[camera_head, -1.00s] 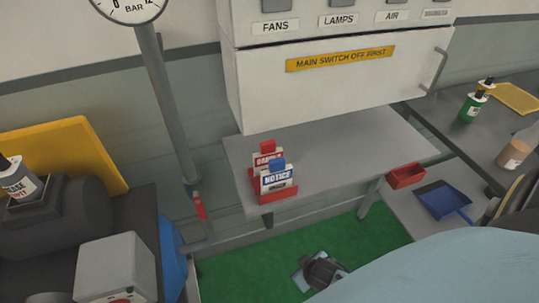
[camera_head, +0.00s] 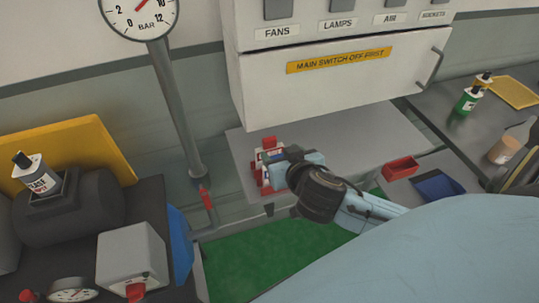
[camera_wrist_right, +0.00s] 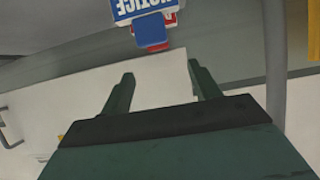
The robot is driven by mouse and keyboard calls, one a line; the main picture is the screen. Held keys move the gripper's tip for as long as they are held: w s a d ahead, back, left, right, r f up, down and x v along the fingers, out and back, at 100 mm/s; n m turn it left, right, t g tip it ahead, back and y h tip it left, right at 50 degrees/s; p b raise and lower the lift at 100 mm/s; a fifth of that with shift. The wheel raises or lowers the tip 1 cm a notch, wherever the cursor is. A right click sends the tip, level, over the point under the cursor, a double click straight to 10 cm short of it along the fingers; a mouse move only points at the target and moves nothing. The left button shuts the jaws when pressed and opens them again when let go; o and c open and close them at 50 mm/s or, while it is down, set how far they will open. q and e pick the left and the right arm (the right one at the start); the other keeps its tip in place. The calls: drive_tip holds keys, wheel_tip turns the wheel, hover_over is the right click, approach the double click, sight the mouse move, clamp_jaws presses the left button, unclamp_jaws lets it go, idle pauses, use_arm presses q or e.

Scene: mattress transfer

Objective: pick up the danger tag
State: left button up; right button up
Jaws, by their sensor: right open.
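The danger tag (camera_head: 268,142) is the red-and-white tag at the back of a small red rack on the grey shelf; my right gripper hides much of it. The blue notice tag (camera_wrist_right: 140,8) shows upside down at the top of the right wrist view, with red edges of the danger tag (camera_wrist_right: 171,18) behind it. My right gripper (camera_wrist_right: 160,74) is open with nothing between its fingers, and the tags lie beyond its fingertips. In the head view my right gripper (camera_head: 283,160) is right beside the rack; whether it touches is hidden. My left gripper is out of view.
The white switch cabinet (camera_head: 340,80) hangs close above the shelf (camera_head: 365,135). A grey pipe (camera_head: 175,110) with a gauge stands left of the rack. A red bin (camera_head: 401,168) and a blue dustpan (camera_head: 438,186) are at the right. The shelf's right part is clear.

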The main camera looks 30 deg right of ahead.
sight(271, 141)
drive_tip(key=p+x, duration=0.1)
drive_tip(key=x, duration=0.8)
drive_tip(key=shift+s+d+f, duration=0.1)
drive_tip(key=shift+d, duration=0.05)
clamp_jaws()
